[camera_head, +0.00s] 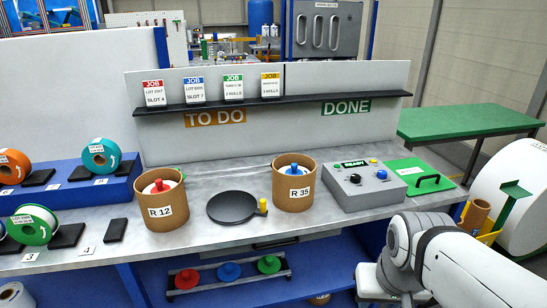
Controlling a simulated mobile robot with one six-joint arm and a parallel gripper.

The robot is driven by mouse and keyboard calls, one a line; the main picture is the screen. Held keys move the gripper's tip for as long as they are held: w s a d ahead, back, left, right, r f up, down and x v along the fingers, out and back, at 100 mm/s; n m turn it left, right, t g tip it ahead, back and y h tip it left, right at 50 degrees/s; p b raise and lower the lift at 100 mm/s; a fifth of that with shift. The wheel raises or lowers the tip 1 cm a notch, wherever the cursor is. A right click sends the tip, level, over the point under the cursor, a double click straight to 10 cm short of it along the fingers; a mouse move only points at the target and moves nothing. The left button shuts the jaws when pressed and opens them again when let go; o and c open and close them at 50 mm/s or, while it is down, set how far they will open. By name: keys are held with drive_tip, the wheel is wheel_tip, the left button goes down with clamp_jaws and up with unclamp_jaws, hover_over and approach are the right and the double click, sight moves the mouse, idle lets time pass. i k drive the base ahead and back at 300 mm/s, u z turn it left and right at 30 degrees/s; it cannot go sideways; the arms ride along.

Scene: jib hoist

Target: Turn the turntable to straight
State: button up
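A round dark grey disc (232,207), which looks like the turntable, lies flat on the grey workbench between two brown cardboard tubs. A small yellow knob (263,205) stands at its right edge. The disc's top is bare. My white arm (450,265) reaches in from the lower right, in front of the bench and well apart from the disc. Its fingers do not show, so I cannot see whether the gripper is open or shut.
Tub R 12 (162,212) stands left of the disc and tub R 35 (294,194) right of it. Farther right are a grey control box (359,192) and a green plate (416,170) with a black handle. Tape rolls stand at left. The bench before the disc is clear.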

sight(234, 206)
drive_tip(key=z, duration=2.5)
drive_tip(key=k, duration=2.25)
drive_tip(key=u, duration=2.05)
drive_tip(key=i, duration=1)
drive_tip(key=u, duration=0.05)
